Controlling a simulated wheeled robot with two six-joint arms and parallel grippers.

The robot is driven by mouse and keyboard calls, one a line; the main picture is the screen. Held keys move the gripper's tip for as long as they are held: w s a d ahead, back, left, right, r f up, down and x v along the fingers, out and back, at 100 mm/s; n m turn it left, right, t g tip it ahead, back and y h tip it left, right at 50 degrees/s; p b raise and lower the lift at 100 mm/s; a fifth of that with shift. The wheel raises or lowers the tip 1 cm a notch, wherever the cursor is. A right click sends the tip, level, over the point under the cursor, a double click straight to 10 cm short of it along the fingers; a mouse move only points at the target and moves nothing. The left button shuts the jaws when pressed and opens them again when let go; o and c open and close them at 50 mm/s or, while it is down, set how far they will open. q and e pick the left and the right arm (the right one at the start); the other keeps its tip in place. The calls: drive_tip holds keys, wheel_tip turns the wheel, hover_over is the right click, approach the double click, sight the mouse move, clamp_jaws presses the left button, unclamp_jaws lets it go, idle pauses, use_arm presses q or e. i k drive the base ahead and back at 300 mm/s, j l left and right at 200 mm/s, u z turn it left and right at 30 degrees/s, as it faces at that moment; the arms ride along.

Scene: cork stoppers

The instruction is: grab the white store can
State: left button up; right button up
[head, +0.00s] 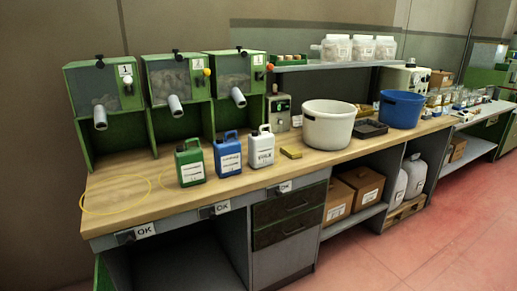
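The white can (261,147) stands upright on the wooden bench top, with a dark cap, a handle and a printed label. It is the rightmost of a row of three cans. The blue can (228,155) stands just left of it, and the green can (190,163) stands further left. Neither of my grippers shows in the head view.
The wooden bench (130,212) bears a yellow block (291,152), a white tub (327,128) and a blue tub (400,110) to the right. Green dispensers (172,82) stand behind the cans. A thin yellow loop (84,201) lies at left. Red floor (440,230) is clear in front.

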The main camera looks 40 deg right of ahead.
sight(261, 144)
drive_tip(key=i+l, duration=0.1)
drive_tip(key=l, duration=0.3)
drive_tip(key=i+l+z, duration=0.15)
drive_tip(key=l, duration=0.65)
drive_tip(key=i+l+z, duration=0.15)
drive_tip(key=l, duration=0.25)
drive_tip(key=i+l, duration=0.2)
drive_tip(key=l, duration=0.15)
drive_tip(key=k+z, duration=0.05)
